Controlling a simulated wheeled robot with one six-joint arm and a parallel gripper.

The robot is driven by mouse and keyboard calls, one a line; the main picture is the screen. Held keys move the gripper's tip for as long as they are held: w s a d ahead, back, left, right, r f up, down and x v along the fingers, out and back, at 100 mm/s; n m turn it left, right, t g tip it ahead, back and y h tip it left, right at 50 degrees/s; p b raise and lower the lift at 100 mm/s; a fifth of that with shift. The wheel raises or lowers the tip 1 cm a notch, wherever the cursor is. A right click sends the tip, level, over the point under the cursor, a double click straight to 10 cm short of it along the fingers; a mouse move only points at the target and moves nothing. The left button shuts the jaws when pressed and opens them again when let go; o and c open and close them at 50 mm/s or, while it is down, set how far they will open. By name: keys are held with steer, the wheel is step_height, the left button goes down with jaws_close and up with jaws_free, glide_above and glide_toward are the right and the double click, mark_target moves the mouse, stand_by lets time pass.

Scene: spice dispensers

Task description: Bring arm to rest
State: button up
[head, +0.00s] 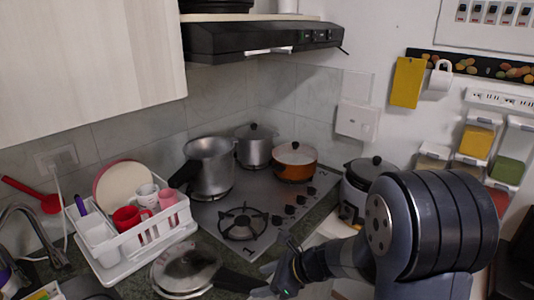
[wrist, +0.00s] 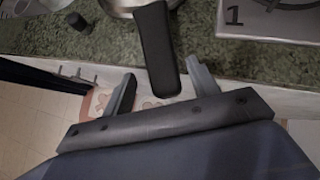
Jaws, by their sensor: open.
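My arm (head: 430,215) reaches from the right of the head view over the counter's front edge. My gripper (head: 285,268) is at the bottom middle, right of the lidded pan (head: 185,265). In the wrist view my gripper (wrist: 162,84) has its two fingers spread apart. The pan's black handle (wrist: 157,45) shows between and beyond the fingers. I see nothing held. I cannot tell how far the handle is from the fingers.
A gas hob (head: 243,222) bears pots behind my gripper. A white dish rack (head: 130,240) stands at the left. A rice cooker (head: 352,190) stands near my arm. Spice dispensers (head: 475,142) hang on the right wall. Floor (wrist: 30,125) shows below the counter edge.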

mark_target(252, 284)
steer(key=x, duration=0.4)
steer(key=shift+a+f, duration=0.25)
steer(key=shift+a, duration=0.05)
step_height(252, 284, up, 2)
steer(key=shift+w+d+r, duration=0.1)
steer(key=shift+r, duration=0.8)
